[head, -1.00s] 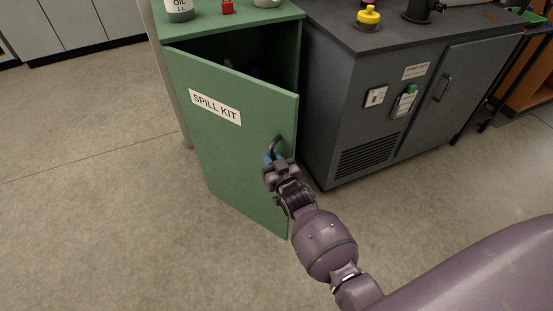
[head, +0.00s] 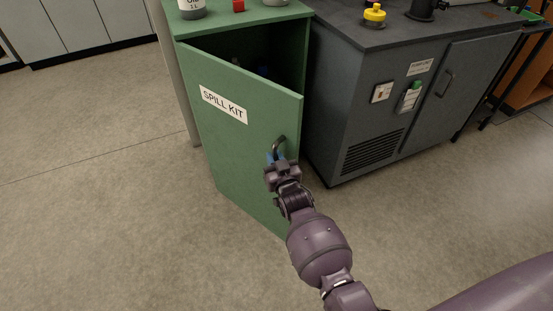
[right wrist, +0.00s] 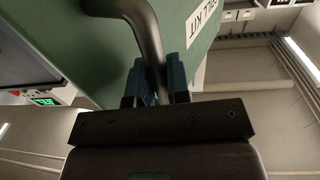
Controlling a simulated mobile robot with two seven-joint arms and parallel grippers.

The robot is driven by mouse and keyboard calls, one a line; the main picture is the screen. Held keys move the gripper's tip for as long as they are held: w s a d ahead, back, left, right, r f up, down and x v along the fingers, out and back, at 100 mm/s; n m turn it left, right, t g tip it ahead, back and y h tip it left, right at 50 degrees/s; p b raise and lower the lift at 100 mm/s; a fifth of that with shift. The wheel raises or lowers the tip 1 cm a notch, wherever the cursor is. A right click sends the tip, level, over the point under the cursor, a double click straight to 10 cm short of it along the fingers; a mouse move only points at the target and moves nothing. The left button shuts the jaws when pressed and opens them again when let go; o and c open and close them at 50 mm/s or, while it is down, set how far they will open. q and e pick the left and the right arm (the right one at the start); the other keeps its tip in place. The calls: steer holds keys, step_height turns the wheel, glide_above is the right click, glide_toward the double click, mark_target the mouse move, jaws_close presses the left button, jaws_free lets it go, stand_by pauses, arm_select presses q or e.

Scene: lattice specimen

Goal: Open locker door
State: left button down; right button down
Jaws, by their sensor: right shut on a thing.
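The green locker door (head: 232,150), labelled SPILL KIT, stands partly open, hinged on its left side. The dark opening of the green locker (head: 300,50) shows above and behind it, with small items dimly visible inside. A dark curved handle (head: 279,146) sits near the door's free right edge. My right gripper (head: 276,160) is shut on this handle; in the right wrist view the blue fingers lie on either side of the handle (right wrist: 153,50). My left gripper is not in view.
A dark grey cabinet (head: 340,110) with a vent and its own door stands close on the right. A yellow-capped item (head: 374,14) rests on its top. A bottle (head: 192,8) and a red item (head: 238,5) stand on the locker. The floor (head: 100,190) to the left is clear.

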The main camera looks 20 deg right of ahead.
stand_by(0.4)
steer(key=c, duration=1.1)
jaws_free()
steer(key=s+p, duration=0.2)
steer(key=s, duration=0.9)
steer(key=shift+c, duration=0.2)
